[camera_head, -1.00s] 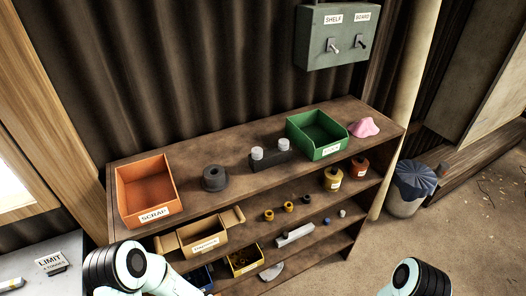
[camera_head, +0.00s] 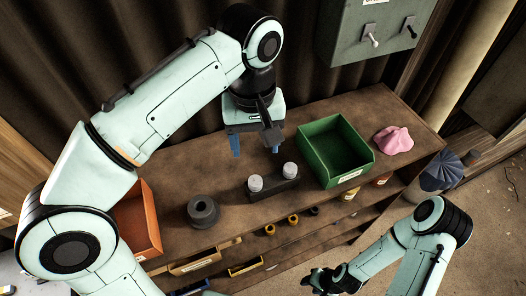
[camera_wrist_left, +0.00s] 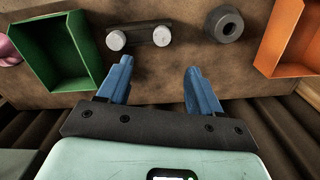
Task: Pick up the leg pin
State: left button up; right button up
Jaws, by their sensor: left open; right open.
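Two pale round-capped pins stand in a dark block (camera_head: 274,190) on the top shelf; the left cap (camera_head: 255,184) and right cap (camera_head: 290,170) show clearly. I cannot tell for sure which one is the leg pin. My left gripper (camera_head: 255,148) hangs above the shelf, behind the block, with its blue fingers apart and empty. In the left wrist view the block (camera_wrist_left: 140,35) lies ahead of the open fingers (camera_wrist_left: 158,68), and neither finger appears to touch it. My right gripper (camera_head: 320,281) is low at the front, below the top shelf, and appears empty.
A green bin (camera_head: 309,143) stands right of the block, with a pink lump (camera_head: 394,140) beyond it. A dark ring (camera_head: 203,211) and an orange bin (camera_head: 146,235) stand to the left. A grey switch box (camera_head: 345,52) hangs on the wall. Lower shelves hold small parts.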

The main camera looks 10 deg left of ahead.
pick_arm(q)
jog(key=b, duration=0.2)
send_over(255, 180)
jog(key=f, duration=0.4)
jog(key=s+f, duration=0.1)
jog(key=f, duration=0.1)
jog(key=shift+f, duration=0.15)
jog(key=shift+w+f, duration=0.15)
jog(key=shift+f, duration=0.2)
jog(key=shift+w+f, duration=0.3)
jog(key=shift+f, duration=0.25)
notch_tip(255, 180, down, 4)
jog(key=shift+s+f+b, duration=0.1)
jog(key=shift+f+b, duration=0.15)
jog(key=shift+b, duration=0.4)
pick_arm(e)
jog(key=s+f, duration=0.4)
jog(key=shift+s+f, duration=0.15)
pick_arm(q)
grip_shut()
